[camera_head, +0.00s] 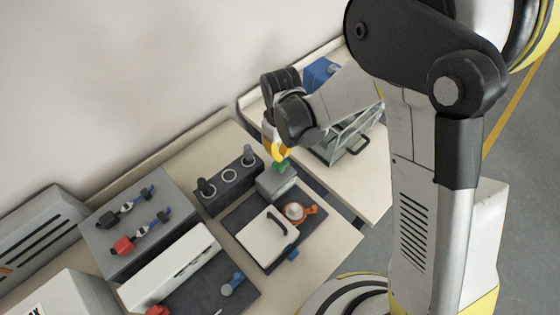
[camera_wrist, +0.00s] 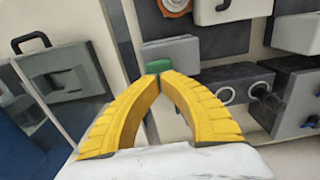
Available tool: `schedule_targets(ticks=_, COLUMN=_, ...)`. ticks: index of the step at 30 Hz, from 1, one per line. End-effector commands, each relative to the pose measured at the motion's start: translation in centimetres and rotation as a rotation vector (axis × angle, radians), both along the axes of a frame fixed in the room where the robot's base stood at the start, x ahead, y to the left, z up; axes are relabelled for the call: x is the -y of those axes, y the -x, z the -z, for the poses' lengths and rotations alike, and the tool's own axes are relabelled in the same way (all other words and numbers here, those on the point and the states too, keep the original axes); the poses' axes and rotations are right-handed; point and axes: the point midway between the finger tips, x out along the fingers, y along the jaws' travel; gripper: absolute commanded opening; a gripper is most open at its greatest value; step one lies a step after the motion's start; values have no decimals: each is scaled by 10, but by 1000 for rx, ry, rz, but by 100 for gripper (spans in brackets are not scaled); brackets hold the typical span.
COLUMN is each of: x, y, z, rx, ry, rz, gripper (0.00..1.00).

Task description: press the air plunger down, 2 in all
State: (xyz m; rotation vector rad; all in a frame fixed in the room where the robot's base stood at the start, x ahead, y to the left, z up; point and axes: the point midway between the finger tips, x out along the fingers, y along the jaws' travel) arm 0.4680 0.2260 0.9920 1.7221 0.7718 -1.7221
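The air plunger seems to be the green cap (camera_head: 282,167) on top of a small grey block (camera_head: 277,184), near the middle of the worktop. It also shows in the wrist view as a green cap (camera_wrist: 159,65) on the grey block (camera_wrist: 185,50). My gripper (camera_head: 278,158) points down over it, with its yellow fingers just at the cap. In the wrist view my gripper (camera_wrist: 158,74) has its fingertips together, in front of the cap's edge. I see nothing clearly held between them. I cannot tell if the tips touch the cap or how far down it is.
A dark block (camera_head: 215,199) with knobs and rings stands left of the grey block. In front is a white lidded box (camera_head: 262,240) with a black handle, beside an orange round part (camera_head: 296,212). A clear-sided case (camera_head: 345,140) stands to the right, near a blue box (camera_head: 320,72).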

Motion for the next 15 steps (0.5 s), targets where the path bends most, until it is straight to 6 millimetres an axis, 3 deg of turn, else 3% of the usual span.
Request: schedule_targets(ticks=15, x=0, y=0, z=5, rx=0, ry=0, rz=0, gripper=0)
